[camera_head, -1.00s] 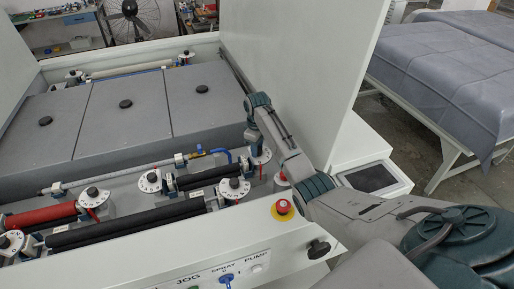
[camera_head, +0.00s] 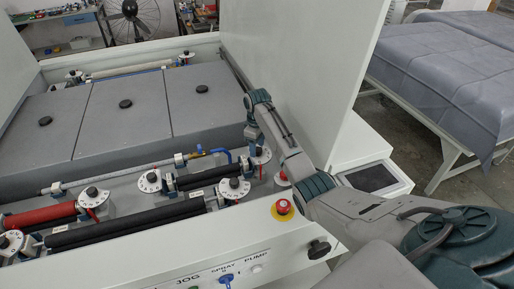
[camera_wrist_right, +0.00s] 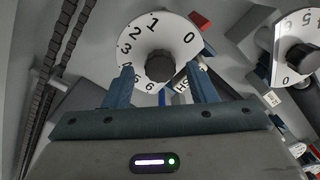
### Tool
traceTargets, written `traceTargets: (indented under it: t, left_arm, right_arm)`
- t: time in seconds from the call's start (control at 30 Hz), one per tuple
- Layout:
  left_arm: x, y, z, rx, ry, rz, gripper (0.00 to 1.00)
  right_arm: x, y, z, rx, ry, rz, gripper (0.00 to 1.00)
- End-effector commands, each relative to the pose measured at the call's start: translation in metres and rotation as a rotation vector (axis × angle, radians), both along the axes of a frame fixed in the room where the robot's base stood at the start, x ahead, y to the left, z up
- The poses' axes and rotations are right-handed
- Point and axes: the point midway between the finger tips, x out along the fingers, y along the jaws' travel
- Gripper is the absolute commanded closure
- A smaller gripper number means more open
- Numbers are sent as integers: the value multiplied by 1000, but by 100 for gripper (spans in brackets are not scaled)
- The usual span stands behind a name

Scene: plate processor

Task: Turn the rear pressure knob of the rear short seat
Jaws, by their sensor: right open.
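The short black roller seat (camera_head: 208,179) has a white numbered dial with a black knob at each end. My right gripper (camera_head: 254,147) points down at the dial (camera_head: 263,156) at its right end. In the right wrist view, the white dial (camera_wrist_right: 140,44) carries numbers from 0 upward around a round black knob (camera_wrist_right: 159,66). My right gripper (camera_wrist_right: 161,72) is open, with one blue finger on each side of the knob. I cannot tell whether the fingers touch it. My left gripper is not in view.
Another dial (camera_head: 233,189) sits close in front, and a second one shows at the right in the wrist view (camera_wrist_right: 292,48). A blue valve (camera_head: 222,153) is to the left. A tall white panel (camera_head: 305,75) stands behind my arm. A red emergency button (camera_head: 283,207) is in front.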

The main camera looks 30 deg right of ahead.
Motion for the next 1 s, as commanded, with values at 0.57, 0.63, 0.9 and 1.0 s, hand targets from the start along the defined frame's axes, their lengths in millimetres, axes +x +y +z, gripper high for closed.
traceTargets:
  t: [0.57,0.63,0.9,1.0]
  left_arm:
    - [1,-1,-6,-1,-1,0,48]
    - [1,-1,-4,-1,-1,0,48]
    - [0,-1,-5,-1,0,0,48]
    - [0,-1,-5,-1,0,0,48]
  right_arm:
    - [0,0,97,-1,-2,1,48]
    - [0,0,99,0,-1,0,48]
    - [0,0,99,-1,-2,0,48]
    - [0,0,99,-1,-2,0,48]
